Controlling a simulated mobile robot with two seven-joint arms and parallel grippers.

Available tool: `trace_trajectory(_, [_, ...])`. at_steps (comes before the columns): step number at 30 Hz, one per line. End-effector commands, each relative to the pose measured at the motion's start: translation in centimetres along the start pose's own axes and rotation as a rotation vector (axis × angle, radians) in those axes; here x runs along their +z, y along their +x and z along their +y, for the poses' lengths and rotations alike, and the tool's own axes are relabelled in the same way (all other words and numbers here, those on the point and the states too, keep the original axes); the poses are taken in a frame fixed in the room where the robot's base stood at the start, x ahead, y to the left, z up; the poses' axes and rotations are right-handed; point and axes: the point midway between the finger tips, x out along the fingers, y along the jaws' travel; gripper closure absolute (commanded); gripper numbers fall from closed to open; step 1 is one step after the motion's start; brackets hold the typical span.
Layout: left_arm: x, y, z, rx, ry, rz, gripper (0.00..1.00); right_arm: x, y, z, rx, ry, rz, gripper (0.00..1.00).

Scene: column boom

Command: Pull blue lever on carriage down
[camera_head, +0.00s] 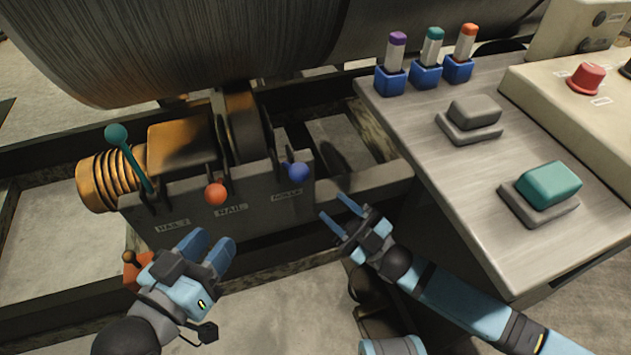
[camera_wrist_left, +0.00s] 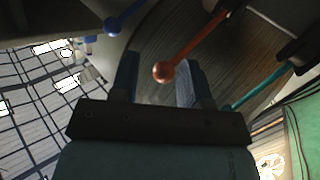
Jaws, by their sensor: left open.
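The carriage (camera_head: 190,205) is a dark grey box with three levers on its front. The blue lever (camera_head: 298,172) is at the right, its round knob pointing outward; it also shows at the upper left of the left wrist view (camera_wrist_left: 112,25). My left gripper (camera_head: 214,240) is open and empty, below and in front of the orange lever, left of the blue one. In the left wrist view my left gripper (camera_wrist_left: 159,60) frames the orange knob, with the blue knob outside its fingers. My right gripper (camera_head: 332,206) is open and empty, just below and right of the blue knob.
The orange lever (camera_head: 215,194) and teal lever (camera_head: 118,140) stand left of the blue one. A large drum (camera_head: 200,45) is behind. A metal control panel (camera_head: 450,190) with switches and a teal button (camera_head: 548,184) fills the right. A small orange handle (camera_head: 135,266) is by my left gripper.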

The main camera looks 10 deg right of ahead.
Motion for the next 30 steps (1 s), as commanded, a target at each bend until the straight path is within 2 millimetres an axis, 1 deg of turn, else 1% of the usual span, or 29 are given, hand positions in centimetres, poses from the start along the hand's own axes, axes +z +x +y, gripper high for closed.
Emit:
trace_trajectory(1, [0.0, -0.1, 0.1, -0.001, -0.012, -0.008, 0.57, -0.1, -0.9, 0.1, -0.001, 0.000, -0.004, 0.63])
trace_trajectory(3, [0.1, -0.1, 0.2, -0.001, -0.020, -0.012, 0.57, 0.0, -1.8, 0.0, -0.001, 0.000, -0.003, 0.63])
trace_trajectory(6, [0.1, -0.2, 0.3, 0.000, -0.029, -0.015, 0.57, 0.0, -2.7, 0.0, -0.001, 0.000, -0.002, 0.63])
trace_trajectory(10, [0.2, -0.3, 0.4, 0.000, -0.036, -0.018, 0.57, 0.0, -3.1, 0.0, 0.000, 0.000, 0.000, 0.63])
trace_trajectory(23, [-0.1, -0.3, 0.4, 0.001, -0.033, -0.010, 0.57, 0.0, -3.1, 0.0, 0.000, 0.000, 0.000, 0.63])
trace_trajectory(25, [-0.5, -0.2, 0.4, 0.002, -0.030, -0.002, 0.57, 0.0, -3.1, 0.0, 0.000, -0.001, 0.001, 0.63])
trace_trajectory(28, [-1.2, -0.3, 0.4, -0.007, -0.030, 0.000, 0.57, -0.7, -2.4, 0.5, 0.000, -0.001, 0.001, 0.63])
trace_trajectory(30, [-2.1, -0.5, 0.3, -0.024, -0.030, 0.005, 0.57, -1.7, -1.4, 1.1, 0.000, -0.001, 0.001, 0.63])
